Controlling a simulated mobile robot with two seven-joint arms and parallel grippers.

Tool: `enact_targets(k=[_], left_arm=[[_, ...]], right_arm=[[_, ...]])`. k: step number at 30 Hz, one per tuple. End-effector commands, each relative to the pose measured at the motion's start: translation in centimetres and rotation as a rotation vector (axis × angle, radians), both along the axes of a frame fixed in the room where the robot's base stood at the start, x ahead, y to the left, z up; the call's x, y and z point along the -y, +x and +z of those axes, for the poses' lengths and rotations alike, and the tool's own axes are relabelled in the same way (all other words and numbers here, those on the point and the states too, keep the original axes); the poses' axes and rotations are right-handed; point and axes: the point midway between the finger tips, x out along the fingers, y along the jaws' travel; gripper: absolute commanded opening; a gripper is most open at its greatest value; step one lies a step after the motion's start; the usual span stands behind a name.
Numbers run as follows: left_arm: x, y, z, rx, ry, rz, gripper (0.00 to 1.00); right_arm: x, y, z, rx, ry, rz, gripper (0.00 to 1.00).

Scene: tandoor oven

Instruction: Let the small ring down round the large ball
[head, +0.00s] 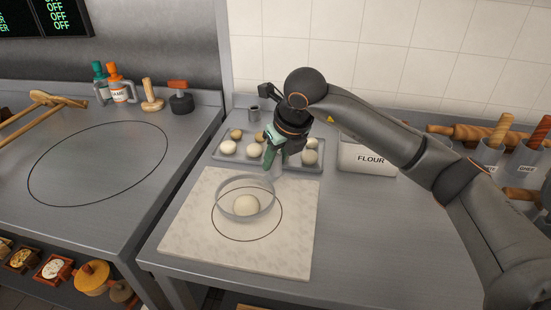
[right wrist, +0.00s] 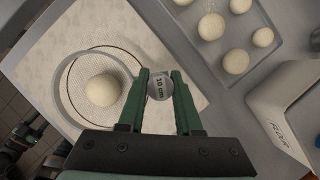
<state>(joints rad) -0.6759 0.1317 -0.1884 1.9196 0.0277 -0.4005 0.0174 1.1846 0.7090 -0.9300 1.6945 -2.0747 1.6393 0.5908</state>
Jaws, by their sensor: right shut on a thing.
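The small ring is a thin grey, see-through band (head: 222,203) over the pale mat. It also shows in the right wrist view (right wrist: 64,87). The large ball, pale dough (head: 245,206), lies on the mat and appears inside the ring's outline in both views (right wrist: 102,90). Whether the ring's lower edge touches the mat is unclear. My right gripper (head: 271,160) is shut on the ring's grey tab marked 10 cm (right wrist: 160,87), behind the ball. Dark and green parts at the right wrist view's lower left may be my left gripper (right wrist: 25,130); its jaws are unclear.
The mat (head: 195,240) bears a drawn dark circle around the ball. A metal tray (head: 230,160) with several dough balls stands behind the mat. A FLOUR box (head: 368,160) stands at the back right. The counter right of the mat is clear.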

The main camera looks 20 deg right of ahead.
Motion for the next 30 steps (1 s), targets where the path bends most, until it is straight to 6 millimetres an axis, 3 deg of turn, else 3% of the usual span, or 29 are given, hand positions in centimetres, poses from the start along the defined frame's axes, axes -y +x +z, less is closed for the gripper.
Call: enact_targets(k=[8, 30], left_arm=[[0.0, 0.0, -0.2, -0.001, 0.001, 0.001, 0.5], [-0.1, 0.0, -2.8, -0.002, 0.001, 0.001, 0.5]], right_arm=[[0.0, 0.0, -0.2, 0.001, 0.0, 0.0, 0.0], [0.0, 0.0, -3.2, 0.001, 0.0, 0.0, 0.0]])
